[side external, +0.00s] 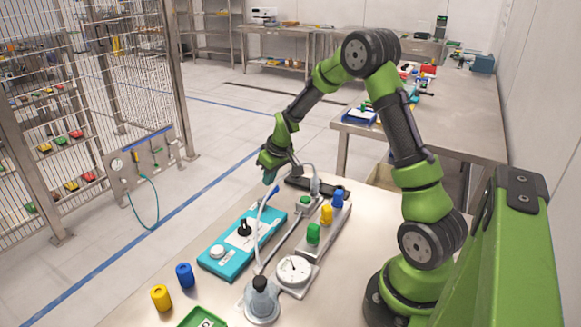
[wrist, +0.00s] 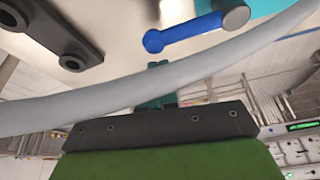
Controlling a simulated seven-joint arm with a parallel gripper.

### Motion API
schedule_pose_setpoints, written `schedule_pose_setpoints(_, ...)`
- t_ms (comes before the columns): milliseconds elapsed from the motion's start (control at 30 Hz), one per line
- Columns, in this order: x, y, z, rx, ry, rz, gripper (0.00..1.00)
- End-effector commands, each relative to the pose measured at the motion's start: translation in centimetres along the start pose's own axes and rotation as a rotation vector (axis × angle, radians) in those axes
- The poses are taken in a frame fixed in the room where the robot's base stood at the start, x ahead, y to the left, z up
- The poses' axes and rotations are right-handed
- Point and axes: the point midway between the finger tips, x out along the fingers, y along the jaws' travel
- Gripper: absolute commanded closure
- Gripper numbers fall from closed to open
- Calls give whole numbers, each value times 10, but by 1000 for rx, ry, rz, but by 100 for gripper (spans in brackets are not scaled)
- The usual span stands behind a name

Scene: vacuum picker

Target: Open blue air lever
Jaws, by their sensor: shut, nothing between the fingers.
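The blue air lever (wrist: 182,34) shows at the top of the wrist view, with a rounded end and a silver pivot (wrist: 235,14) at its right. In the side view a small blue piece (side external: 274,189), likely this lever, shows just under my gripper (side external: 269,177). My gripper's teal fingers (wrist: 162,80) are together and empty, pointing toward the lever. A gap shows between fingertips and lever in the wrist view; contact cannot be told from the side view. A grey hose (wrist: 90,104) crosses in front of the fingers.
A teal box (side external: 218,262) with a black knob lies below my gripper. Green, yellow and blue caps (side external: 326,214) stand right of it. A gauge (side external: 294,270) and a hose base (side external: 262,305) stand nearer. Loose yellow (side external: 160,297) and blue (side external: 185,275) cylinders stand at front left.

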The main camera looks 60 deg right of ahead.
Motion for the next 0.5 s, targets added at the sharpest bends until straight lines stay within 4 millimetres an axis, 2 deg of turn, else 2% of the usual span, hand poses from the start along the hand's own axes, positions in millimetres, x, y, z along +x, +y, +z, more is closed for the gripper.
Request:
schedule_pose_setpoints(133, -2, 0, 7, 0, 0, 0, 100)
schedule_pose_setpoints(500, -2, 0, 8, 1, 0, 0, 100)
